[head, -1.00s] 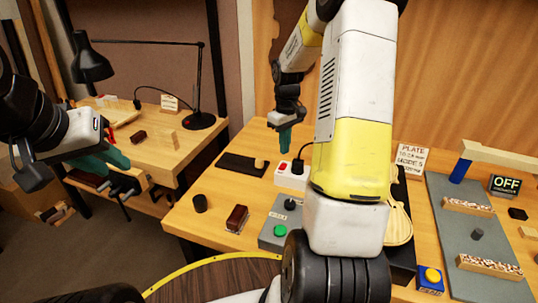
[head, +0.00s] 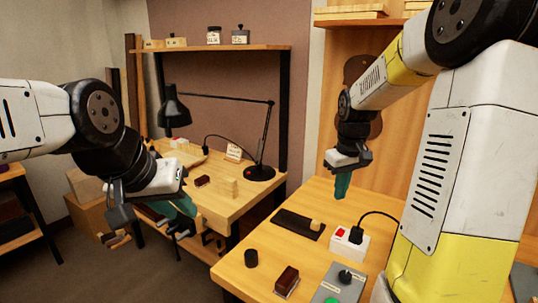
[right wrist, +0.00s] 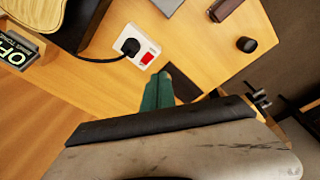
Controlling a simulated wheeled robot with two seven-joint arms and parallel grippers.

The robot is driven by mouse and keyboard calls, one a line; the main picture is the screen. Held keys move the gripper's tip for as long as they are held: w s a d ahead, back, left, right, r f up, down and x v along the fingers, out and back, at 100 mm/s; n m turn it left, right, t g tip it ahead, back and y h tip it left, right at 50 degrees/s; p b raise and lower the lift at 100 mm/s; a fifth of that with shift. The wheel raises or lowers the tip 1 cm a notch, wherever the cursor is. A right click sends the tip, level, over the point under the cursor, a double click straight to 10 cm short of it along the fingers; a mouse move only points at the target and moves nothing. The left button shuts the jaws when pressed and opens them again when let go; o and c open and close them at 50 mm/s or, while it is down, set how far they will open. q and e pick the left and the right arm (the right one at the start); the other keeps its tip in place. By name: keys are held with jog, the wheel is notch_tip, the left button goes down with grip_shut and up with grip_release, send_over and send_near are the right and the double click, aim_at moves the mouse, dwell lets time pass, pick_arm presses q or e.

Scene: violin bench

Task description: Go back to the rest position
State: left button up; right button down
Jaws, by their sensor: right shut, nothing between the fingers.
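My right gripper (head: 341,188) hangs fingers down above the workbench (head: 235,272), behind the white socket block. Its teal fingers are together with nothing between them. They also show in the right wrist view (right wrist: 158,92), near the socket block in that picture. My left gripper (head: 182,208) is at the left, in front of the lower side desk. Its teal fingers point down and to the right. The gap between them cannot be made out.
The white socket block (head: 349,244) has a red switch and a black plug with a cord. A dark mat (head: 297,224), a black cylinder (head: 251,258) and a dark red block (head: 287,279) lie nearby. A desk lamp (head: 174,110) stands on the side desk (head: 222,205).

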jog(key=s+a+r+m+t+y, duration=0.1)
jog(key=s+a+r, duration=0.3)
jog(key=s, duration=0.5)
jog(key=s+a+r+m+t+y, duration=0.1)
jog(key=s+a+r, duration=0.4)
jog(key=s, duration=0.5)
jog(key=m+t, duration=0.1)
jog(key=t, duration=0.1)
jog(key=shift+t, duration=0.3)
